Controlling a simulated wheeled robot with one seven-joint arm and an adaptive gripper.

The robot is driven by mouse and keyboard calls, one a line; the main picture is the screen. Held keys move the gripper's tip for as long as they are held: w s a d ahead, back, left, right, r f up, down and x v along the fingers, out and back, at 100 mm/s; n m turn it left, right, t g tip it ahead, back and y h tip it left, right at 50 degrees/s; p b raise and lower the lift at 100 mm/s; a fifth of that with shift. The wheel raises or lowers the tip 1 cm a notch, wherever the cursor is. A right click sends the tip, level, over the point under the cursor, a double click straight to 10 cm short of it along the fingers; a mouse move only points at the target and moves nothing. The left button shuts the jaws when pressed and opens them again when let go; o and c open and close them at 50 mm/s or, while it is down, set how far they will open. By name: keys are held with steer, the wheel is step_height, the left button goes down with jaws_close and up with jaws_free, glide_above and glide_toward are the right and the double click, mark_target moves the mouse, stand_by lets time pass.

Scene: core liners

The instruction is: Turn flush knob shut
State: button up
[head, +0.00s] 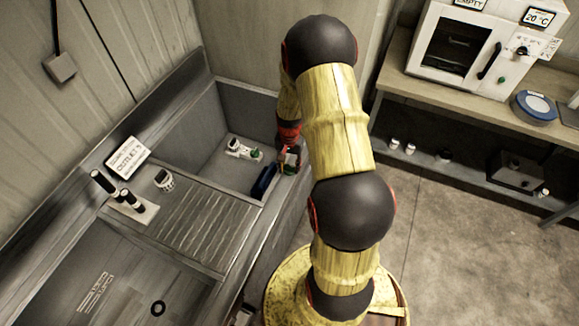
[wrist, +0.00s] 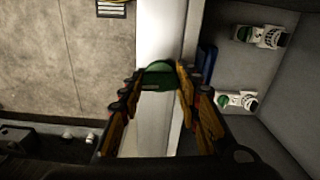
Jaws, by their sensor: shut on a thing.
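A green round knob (wrist: 160,77) sits between my fingertips in the wrist view, over the pale rim of the sink. My gripper (wrist: 157,84) has a yellow-and-dark finger on each side of it and is shut on it. In the head view my gripper (head: 289,163) is at the sink's right rim, and a bit of green shows there. The fingers and arm hide most of the knob in that view. I cannot tell how far the knob is turned.
Two white fittings with green parts (wrist: 260,37) (wrist: 237,101) are inside the grey basin. A dark blue object (head: 264,182) stands by the rim, close to my gripper. A ribbed drainboard (head: 195,222) lies left. A bench with a white oven (head: 455,52) stands right, past open floor.

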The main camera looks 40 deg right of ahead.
mark_target(289, 166)
steer(key=shift+m, duration=0.6)
steer(key=o, duration=1.1)
steer(key=shift+o, duration=0.3)
steer(key=shift+r, duration=0.1)
step_height(289, 166, up, 12)
stand_by(0.4)
